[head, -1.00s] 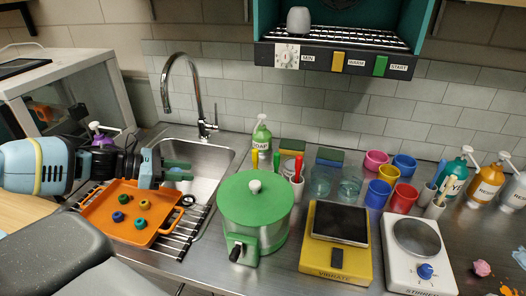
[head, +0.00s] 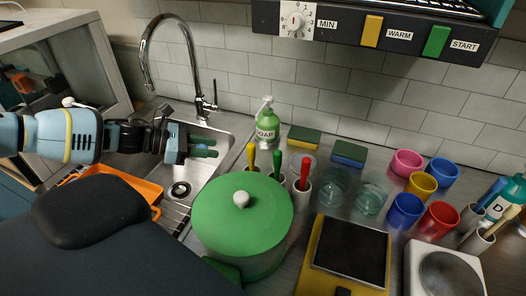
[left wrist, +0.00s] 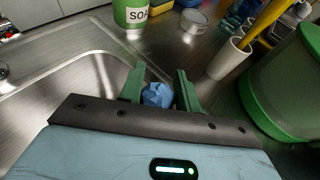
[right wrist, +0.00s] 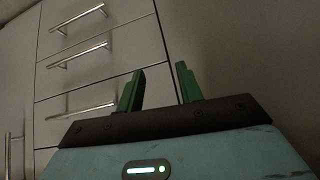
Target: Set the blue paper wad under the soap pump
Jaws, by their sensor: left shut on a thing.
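The blue paper wad (left wrist: 157,95) sits between the two green fingers of my left gripper (left wrist: 160,72), which is shut on it. In the head view my left gripper (head: 205,147) is over the sink, left of the soap pump and apart from it; the wad is hardly visible there. The soap pump (head: 267,122) is a green bottle with a white head, upright on the counter behind the sink's right edge. Its lower part also shows in the left wrist view (left wrist: 130,14). My right gripper (right wrist: 158,80) is open and empty, facing cabinet drawers.
The sink (head: 218,140) has a tall tap (head: 203,105). An orange tray (head: 147,190) is partly hidden by my arm.

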